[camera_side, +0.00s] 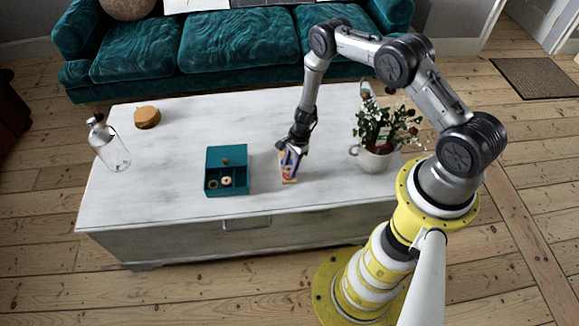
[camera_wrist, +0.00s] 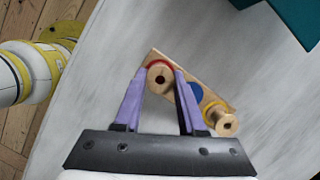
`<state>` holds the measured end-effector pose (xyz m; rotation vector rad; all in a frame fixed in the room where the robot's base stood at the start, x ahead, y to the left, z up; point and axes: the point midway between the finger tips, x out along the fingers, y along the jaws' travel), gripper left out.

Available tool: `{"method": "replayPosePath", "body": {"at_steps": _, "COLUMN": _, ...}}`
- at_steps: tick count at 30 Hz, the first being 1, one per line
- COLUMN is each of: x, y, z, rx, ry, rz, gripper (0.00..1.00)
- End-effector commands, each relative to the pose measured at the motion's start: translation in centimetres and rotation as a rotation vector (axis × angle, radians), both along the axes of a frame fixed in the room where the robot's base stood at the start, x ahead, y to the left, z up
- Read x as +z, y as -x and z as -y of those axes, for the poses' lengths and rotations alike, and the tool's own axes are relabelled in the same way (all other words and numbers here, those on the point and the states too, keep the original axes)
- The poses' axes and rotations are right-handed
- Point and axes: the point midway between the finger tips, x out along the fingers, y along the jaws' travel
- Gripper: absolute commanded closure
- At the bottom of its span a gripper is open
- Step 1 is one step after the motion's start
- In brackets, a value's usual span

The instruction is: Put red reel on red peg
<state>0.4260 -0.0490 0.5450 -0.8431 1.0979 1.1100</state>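A wooden reel with a red rim (camera_wrist: 160,78), the red reel, is between my fingertips at one end of a wooden board in the wrist view. My gripper (camera_wrist: 161,72) has purple fingers, one against each side of this reel. The red peg is hidden under or behind the reel; I cannot tell whether the reel is fully seated. The board (camera_side: 289,179) lies on the white table below my gripper (camera_side: 290,160) in the side view. A blue disc (camera_wrist: 196,91) is mid-board. Another wooden reel (camera_wrist: 228,124) with yellow under it is at the far end.
A teal box (camera_side: 213,157) with small reels in its compartments stands left of the board. A potted plant (camera_side: 376,158) stands close on the right. A glass bottle (camera_side: 112,150) and a round wooden item (camera_side: 147,117) are at the left. The table between is clear.

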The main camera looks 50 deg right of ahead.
Motion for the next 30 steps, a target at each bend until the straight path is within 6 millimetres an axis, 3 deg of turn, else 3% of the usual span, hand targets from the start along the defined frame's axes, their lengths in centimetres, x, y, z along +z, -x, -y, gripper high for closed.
{"method": "replayPosePath", "body": {"at_steps": 1, "x": 0.0, "y": 0.0, "z": 0.0, "rx": 0.000, "ry": 0.000, "rz": 0.000, "gripper": 0.53}}
{"method": "replayPosePath", "body": {"at_steps": 6, "x": 0.0, "y": 0.0, "z": 0.0, "rx": 0.000, "ry": 0.000, "rz": 0.000, "gripper": 0.25}}
{"method": "replayPosePath", "body": {"at_steps": 16, "x": 0.3, "y": 0.0, "z": 0.0, "rx": 0.000, "ry": 0.000, "rz": 0.000, "gripper": 0.25}}
{"method": "replayPosePath", "body": {"at_steps": 30, "x": 3.6, "y": 0.0, "z": 0.0, "rx": 0.000, "ry": 0.000, "rz": 0.000, "gripper": 0.25}}
